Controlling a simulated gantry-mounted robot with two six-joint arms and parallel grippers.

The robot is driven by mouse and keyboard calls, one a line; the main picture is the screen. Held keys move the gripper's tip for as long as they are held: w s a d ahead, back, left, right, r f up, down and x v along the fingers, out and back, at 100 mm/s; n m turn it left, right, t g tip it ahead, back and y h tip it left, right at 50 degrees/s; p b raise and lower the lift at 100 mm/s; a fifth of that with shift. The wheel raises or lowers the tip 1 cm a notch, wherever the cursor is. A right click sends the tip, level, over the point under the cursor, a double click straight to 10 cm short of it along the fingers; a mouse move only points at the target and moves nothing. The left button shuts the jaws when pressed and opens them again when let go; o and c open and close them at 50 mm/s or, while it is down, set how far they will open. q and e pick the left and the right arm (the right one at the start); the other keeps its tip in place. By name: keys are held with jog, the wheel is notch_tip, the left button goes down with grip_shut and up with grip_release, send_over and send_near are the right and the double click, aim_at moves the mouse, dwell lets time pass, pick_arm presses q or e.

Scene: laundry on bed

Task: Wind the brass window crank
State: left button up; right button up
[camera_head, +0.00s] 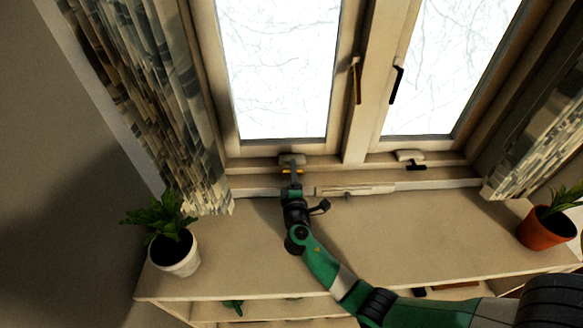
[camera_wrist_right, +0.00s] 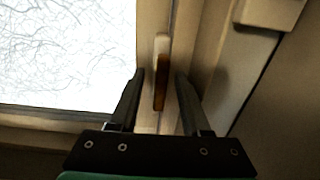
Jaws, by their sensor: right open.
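A cream crank housing (camera_head: 291,159) sits on the sill under the left window. A short yellow brass bar, the crank (camera_head: 299,171), shows just below it, partly hidden by my right gripper (camera_head: 291,169). The right gripper reaches up to the bar from below; contact cannot be told here. In the right wrist view my right gripper (camera_wrist_right: 157,85) is open, with its two dark fingers spread. A brown handle with a pale upper part (camera_wrist_right: 160,85) shows between them against the window frame; its distance cannot be told. My left gripper is not in view.
A brown handle (camera_head: 356,82) and a black handle (camera_head: 396,84) are on the window frames. A second crank (camera_head: 416,167) with a dark handle is at right. Potted plants (camera_head: 174,253) (camera_head: 547,229) stand at both ends of the shelf top (camera_head: 430,235), mostly bare. Curtains (camera_head: 155,95) hang at both sides.

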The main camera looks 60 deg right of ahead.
jog(key=shift+c, duration=0.3)
grip_shut()
jog(key=shift+n, duration=0.4)
